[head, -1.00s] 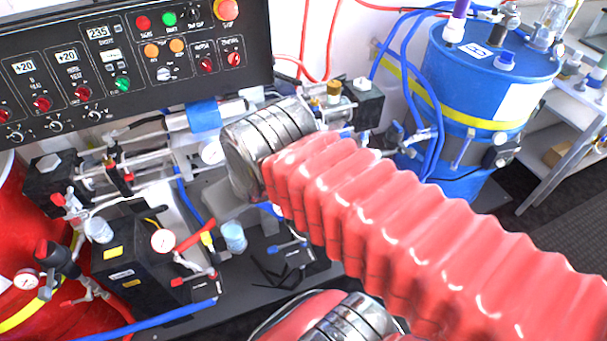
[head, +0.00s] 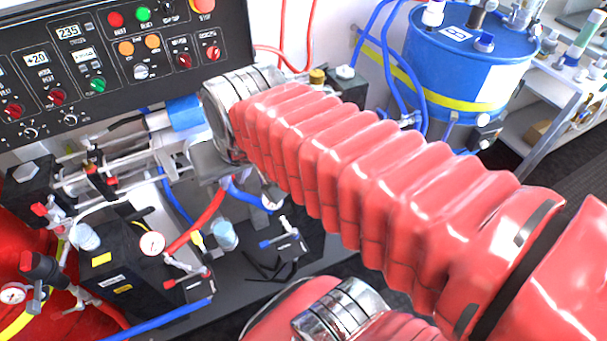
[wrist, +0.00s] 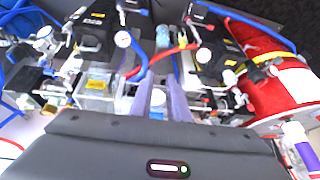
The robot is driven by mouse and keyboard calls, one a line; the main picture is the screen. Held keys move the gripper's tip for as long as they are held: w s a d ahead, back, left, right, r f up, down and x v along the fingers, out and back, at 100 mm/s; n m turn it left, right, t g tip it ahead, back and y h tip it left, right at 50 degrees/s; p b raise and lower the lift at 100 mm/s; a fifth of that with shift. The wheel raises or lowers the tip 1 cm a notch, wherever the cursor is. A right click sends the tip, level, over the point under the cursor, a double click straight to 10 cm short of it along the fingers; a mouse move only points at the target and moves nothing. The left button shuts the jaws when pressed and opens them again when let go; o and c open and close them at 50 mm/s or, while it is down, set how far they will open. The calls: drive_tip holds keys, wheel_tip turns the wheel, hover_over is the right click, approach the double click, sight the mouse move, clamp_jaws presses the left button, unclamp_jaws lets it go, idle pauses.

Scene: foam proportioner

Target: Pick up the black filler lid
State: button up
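I cannot single out the black filler lid with certainty in either view. My gripper (wrist: 160,78) shows in the wrist view as two grey-purple fingers with a narrow gap between them and nothing seen held. They point toward the machine's pipes and gauges. A small dark part shows on top of the blue drum (head: 470,70), too small to identify.
A black control panel (head: 110,60) stands at upper left. Red hoses, blue hoses and valves crowd the machine below it. A red drum (wrist: 275,90) stands at right in the wrist view. A grey shelf (head: 560,100) stands at the far right. Dark floor shows beside it.

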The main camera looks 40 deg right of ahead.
drive_tip(key=w+d+f+m+g, duration=0.1)
drive_tip(key=w+d+f+m, duration=0.2)
drive_tip(key=d+f+m, duration=0.3)
drive_tip(key=w+d+f+m+g, duration=0.1)
drive_tip(key=w+d+f+m, duration=0.3)
drive_tip(key=d, duration=0.9)
drive_tip(key=w+d+f+m+g, duration=0.1)
drive_tip(key=w+d+f+m, duration=0.2)
drive_tip(key=d+f+m, duration=0.5)
drive_tip(key=d+f, duration=0.1)
drive_tip(key=d, duration=0.1)
drive_tip(key=shift+w+d, duration=0.25)
drive_tip(key=shift+d, duration=0.05)
drive_tip(key=shift+w+d+f, duration=0.1)
drive_tip(key=shift+w+f, duration=0.2)
drive_tip(key=shift+f, duration=1.1)
drive_tip(key=shift+w+a+f, duration=0.1)
drive_tip(key=shift+w+f, duration=0.15)
drive_tip(key=shift+f, duration=1.15)
drive_tip(key=shift+w+d+f, duration=0.1)
drive_tip(key=shift+w+f, duration=0.2)
drive_tip(key=shift+f, duration=1.1)
drive_tip(key=shift+w+f, duration=0.2)
drive_tip(key=shift+f, duration=0.65)
drive_tip(key=shift+w+f, duration=0.15)
drive_tip(key=shift+f, duration=0.7)
drive_tip(key=shift+w+f, duration=0.2)
drive_tip(key=shift+f, duration=0.65)
